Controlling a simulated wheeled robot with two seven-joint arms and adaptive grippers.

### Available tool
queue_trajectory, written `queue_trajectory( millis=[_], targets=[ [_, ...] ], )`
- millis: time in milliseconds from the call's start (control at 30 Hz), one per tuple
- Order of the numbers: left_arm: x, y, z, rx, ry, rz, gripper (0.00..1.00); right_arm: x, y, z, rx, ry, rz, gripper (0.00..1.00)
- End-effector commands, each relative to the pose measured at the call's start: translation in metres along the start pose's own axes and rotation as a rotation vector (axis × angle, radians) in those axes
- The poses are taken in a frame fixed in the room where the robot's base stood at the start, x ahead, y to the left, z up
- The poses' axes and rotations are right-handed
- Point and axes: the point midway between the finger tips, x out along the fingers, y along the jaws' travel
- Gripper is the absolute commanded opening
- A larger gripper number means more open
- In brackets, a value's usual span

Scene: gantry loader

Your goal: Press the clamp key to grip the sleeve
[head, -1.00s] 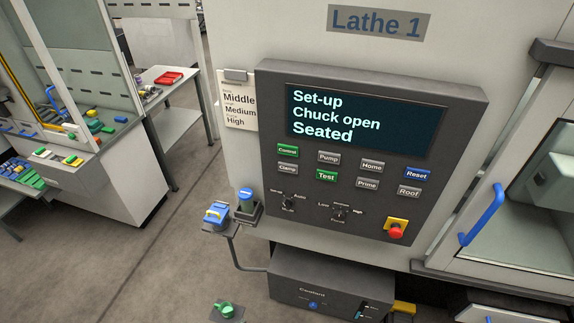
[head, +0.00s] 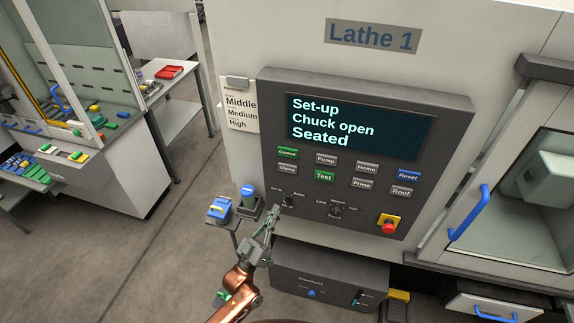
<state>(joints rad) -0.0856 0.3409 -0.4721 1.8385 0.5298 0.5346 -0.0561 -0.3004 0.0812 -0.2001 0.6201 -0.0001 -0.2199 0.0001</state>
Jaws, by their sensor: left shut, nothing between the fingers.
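The grey clamp key (head: 287,169) is on the control panel (head: 440,125), at the left of the lower key row, under the green control key (head: 287,153). The panel screen (head: 345,128) reads "Set-up", "Chuck open", "Seated". My left gripper (head: 274,211) is shut and empty. It is below the clamp key, near the left selector knob (head: 289,200), and apart from the key in the picture. I cannot tell whether it touches the panel. The sleeve is not identifiable in view. My right gripper is not in view.
Other keys, including test (head: 324,176) and reset (head: 408,174), are close by. A red emergency stop (head: 389,226) is at the panel's lower right. Blue-topped items (head: 220,207) stand beside the panel's lower left. A door with a blue handle (head: 468,213) is at right.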

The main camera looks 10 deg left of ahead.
Motion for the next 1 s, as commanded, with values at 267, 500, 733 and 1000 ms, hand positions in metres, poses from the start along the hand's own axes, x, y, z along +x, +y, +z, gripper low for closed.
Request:
queue_trajectory(
  millis=[267, 500, 733, 1000],
  targets=[
    [0.031, 0.039, -0.085, -0.076, 0.179, 0.060, 0.00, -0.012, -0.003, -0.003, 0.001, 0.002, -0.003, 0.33],
    [0.033, 0.043, -0.094, -0.086, 0.199, 0.067, 0.00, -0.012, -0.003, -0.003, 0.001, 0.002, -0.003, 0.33],
    [0.033, 0.042, -0.093, -0.085, 0.198, 0.066, 0.00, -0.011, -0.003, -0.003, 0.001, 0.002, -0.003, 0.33],
    [0.051, 0.033, -0.083, -0.085, 0.199, 0.067, 0.00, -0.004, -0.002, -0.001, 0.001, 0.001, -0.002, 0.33]
  ],
)
